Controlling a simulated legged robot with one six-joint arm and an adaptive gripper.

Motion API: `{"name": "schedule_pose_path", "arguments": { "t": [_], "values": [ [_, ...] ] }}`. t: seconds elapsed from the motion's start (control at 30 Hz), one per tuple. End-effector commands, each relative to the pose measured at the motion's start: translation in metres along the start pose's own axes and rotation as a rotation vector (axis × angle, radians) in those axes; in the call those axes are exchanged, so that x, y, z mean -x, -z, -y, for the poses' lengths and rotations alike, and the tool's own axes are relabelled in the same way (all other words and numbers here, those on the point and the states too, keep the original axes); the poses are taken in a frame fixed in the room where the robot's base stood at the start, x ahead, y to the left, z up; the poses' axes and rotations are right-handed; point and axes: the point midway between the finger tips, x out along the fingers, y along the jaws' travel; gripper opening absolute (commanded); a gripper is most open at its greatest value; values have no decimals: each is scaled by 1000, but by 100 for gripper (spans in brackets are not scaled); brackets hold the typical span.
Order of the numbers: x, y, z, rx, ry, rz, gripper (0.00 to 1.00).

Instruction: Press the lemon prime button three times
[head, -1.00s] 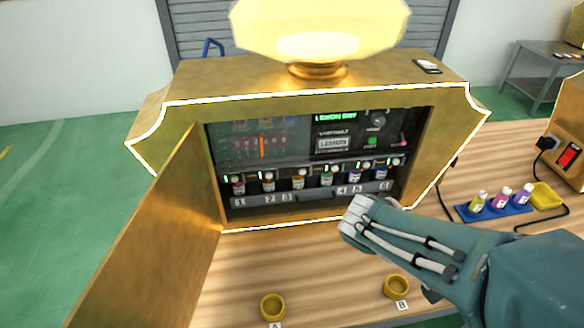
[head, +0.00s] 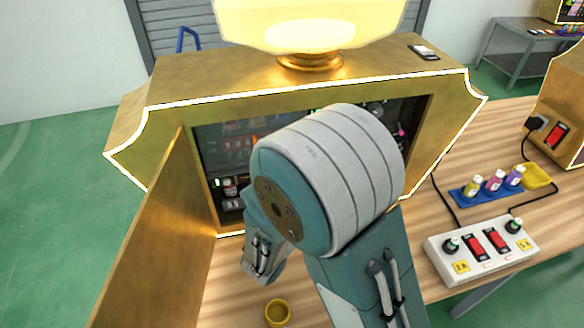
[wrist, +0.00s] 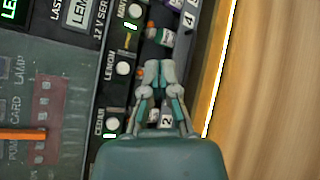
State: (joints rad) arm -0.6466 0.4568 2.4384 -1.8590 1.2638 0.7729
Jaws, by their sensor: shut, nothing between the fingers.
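The vending machine (head: 160,95) stands with its gold door open at the left, and my arm covers most of its panel in the head view. In the wrist view the panel is turned sideways. The lemon prime button (wrist: 123,68) is a white round button beside the word LEMON. The cedar button (wrist: 113,123) and mint button (wrist: 135,10) lie below and above it. My gripper (wrist: 155,72) is shut and empty, just right of the lemon button in the picture. I cannot tell its depth from the panel. The head view hides the fingers.
Small bottles on a numbered rack, one of them a green bottle (wrist: 160,37), lie around the fingers. The open door (head: 150,240) bounds the left side. A white switch box (head: 480,250) and a blue bottle tray (head: 487,190) stand on the table to the right.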

Motion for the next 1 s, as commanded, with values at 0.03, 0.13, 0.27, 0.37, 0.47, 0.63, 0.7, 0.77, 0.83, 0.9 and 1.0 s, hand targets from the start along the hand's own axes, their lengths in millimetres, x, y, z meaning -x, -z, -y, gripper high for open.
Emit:
{"name": "schedule_pose_path", "arguments": {
  "t": [0.03, 0.13, 0.27, 0.37, 0.47, 0.63, 0.7, 0.77, 0.83, 0.9, 1.0],
  "values": [
    [0, 0, 0, 1, -1, -1, 0],
    [0, 0, 0, 0, 0, 0, 0],
    [0, 1, 0, 1, 0, 1, 0],
    [-2, 4, -2, 0, 0, 2, 0],
    [-7, 8, -6, 1, 1, 2, 0],
    [-23, 18, -17, 0, 2, 4, 0],
    [-29, 23, -21, 0, 2, 3, 0],
    [-35, 26, -25, -1, 2, 3, 0],
    [-41, 31, -30, 0, 2, 3, 0],
    [-47, 35, -34, 0, 2, 3, 0],
    [-54, 40, -39, 0, 2, 3, 0]
  ]
}}
